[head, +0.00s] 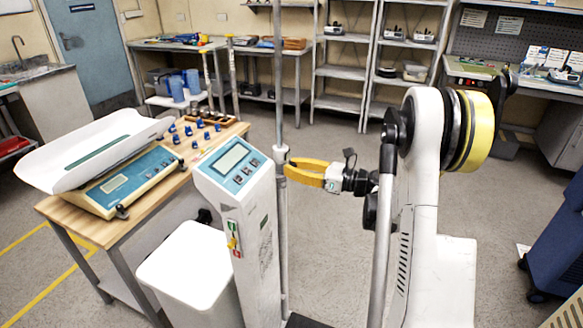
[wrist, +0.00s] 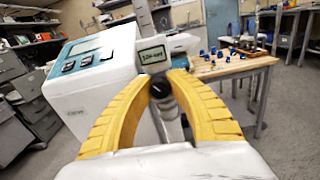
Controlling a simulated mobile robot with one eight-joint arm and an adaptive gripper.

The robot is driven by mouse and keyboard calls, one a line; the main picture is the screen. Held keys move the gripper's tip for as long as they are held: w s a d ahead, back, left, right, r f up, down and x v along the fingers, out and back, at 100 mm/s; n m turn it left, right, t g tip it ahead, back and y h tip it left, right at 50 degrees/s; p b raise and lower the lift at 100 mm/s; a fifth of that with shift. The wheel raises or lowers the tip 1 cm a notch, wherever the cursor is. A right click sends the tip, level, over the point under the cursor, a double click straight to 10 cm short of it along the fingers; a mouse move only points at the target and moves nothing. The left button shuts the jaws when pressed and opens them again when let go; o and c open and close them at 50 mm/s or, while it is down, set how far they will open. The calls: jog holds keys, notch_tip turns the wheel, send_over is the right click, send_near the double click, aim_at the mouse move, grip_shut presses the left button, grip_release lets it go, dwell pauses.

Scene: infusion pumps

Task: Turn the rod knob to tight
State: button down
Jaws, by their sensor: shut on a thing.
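The upright metal rod (head: 278,75) runs beside a white column unit (head: 240,215) with a small screen and blue keypad. My gripper (head: 287,168) reaches in from the right with its yellow fingers at the rod, level with the unit's head. In the wrist view, my gripper (wrist: 161,80) has its fingertips closed together around a small dark round knob (wrist: 160,90) in front of the rod. The fingers hide the sides of the knob, and its turn position cannot be read. In the head view the knob is hidden by the fingers.
A wooden-topped table (head: 75,212) at left bears a white-trayed scale (head: 110,165) and several blue-knobbed pieces (head: 188,130). A white bin-like box (head: 190,265) stands before the unit. Shelves (head: 340,75) line the back. A dark blue cabinet (head: 555,240) is at right; floor between is open.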

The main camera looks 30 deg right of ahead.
jog(key=shift+m, duration=0.6)
jog(key=c, duration=1.2)
grip_release()
jog(key=v, duration=1.2)
jog(key=shift+d, duration=0.1)
